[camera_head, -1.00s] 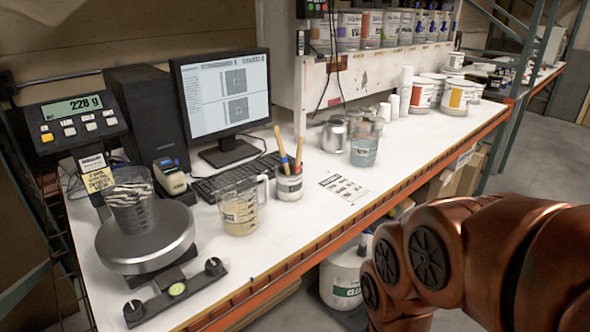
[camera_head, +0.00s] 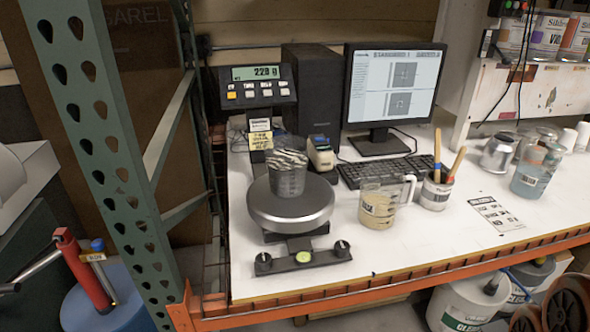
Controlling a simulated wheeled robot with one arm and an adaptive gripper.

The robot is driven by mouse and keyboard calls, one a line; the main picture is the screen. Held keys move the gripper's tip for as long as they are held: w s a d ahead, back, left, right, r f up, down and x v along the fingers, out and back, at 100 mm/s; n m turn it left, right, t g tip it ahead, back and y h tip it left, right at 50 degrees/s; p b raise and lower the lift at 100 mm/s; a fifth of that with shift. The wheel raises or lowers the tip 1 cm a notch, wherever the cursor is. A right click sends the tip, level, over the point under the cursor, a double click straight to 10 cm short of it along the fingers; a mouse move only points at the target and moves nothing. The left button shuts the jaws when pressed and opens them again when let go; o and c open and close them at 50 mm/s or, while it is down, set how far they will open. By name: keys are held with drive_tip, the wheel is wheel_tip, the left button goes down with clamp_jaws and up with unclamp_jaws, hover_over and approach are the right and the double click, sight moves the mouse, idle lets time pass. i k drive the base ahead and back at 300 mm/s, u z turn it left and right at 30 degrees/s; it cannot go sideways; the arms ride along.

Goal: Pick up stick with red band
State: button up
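Two wooden sticks stand in a small white cup (camera_head: 434,196) on the white bench. The right stick (camera_head: 457,160) leans to the right and appears to have a small red band near the cup's rim. The left stick (camera_head: 437,145) is more upright and has a blue band. The lower ends of both are hidden inside the cup.
A beige-filled jug (camera_head: 378,207) stands just left of the cup, a keyboard (camera_head: 385,171) behind it. A scale (camera_head: 290,212) holds a clear beaker (camera_head: 286,175). Glass jars (camera_head: 530,178) stand to the right. A green rack post (camera_head: 95,150) rises at left. The bench front is mostly clear.

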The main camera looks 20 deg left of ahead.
sight(463, 150)
drive_tip(key=u, duration=2.4)
drive_tip(key=k, duration=0.65)
drive_tip(key=z, duration=0.75)
